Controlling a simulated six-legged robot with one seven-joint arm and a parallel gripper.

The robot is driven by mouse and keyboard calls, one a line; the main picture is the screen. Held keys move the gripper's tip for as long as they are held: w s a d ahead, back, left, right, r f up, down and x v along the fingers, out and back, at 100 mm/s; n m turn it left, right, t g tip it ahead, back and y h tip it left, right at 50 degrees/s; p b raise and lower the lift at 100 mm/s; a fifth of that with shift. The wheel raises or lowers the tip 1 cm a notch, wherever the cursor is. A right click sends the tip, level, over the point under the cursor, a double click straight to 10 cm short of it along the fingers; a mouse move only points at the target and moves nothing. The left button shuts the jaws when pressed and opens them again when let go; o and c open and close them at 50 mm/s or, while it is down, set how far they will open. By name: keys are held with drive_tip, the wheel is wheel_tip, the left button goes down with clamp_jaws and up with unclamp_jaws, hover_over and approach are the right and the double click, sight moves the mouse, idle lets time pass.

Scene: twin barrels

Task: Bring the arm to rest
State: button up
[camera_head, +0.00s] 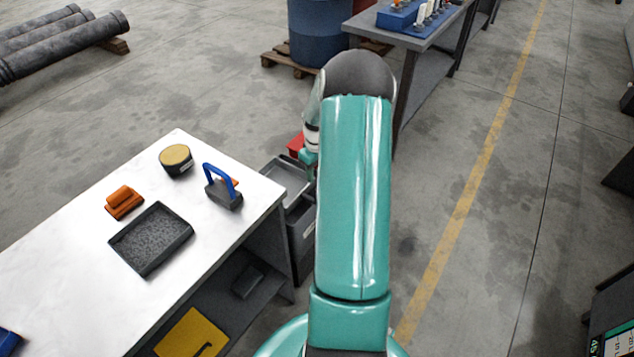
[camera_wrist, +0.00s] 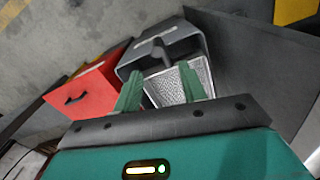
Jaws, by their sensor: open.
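My gripper (camera_wrist: 161,88) is open in the wrist view, its two green fingers apart. Between and beyond the fingers is a grey bin (camera_wrist: 189,42). A pale speckled surface (camera_wrist: 178,84) shows behind the fingers at the bin; I cannot tell what it belongs to. I see nothing held between the fingers. In the head view my teal arm reaches forward from the bottom centre, to the right of the white table, and hides most of the gripper.
The white table (camera_head: 75,215) holds a dark tray (camera_head: 150,239), an orange block (camera_head: 125,201), a round tin (camera_head: 176,158) and a blue-handled block (camera_head: 223,192). Grey bins (camera_head: 284,178) and a red box (camera_wrist: 88,89) stand beyond it. A blue barrel (camera_head: 318,32) stands behind.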

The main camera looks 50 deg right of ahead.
drive_tip(key=shift+r, duration=0.7)
drive_tip(key=w+a+r+t+h, duration=0.2)
drive_tip(key=a+r, duration=2)
drive_tip(key=a, duration=0.1)
drive_tip(key=s+a+r+t+y, duration=0.1)
drive_tip(key=s+a+r, duration=0.3)
drive_tip(key=s+a, duration=0.3)
drive_tip(key=s+a+r+n+t+y, duration=0.1)
drive_tip(key=s+a+r, duration=0.3)
drive_tip(key=s+a, duration=0.4)
drive_tip(key=shift+s+a+t, duration=0.3)
drive_tip(key=shift+a+t, duration=0.5)
drive_tip(key=shift+a, duration=1.35)
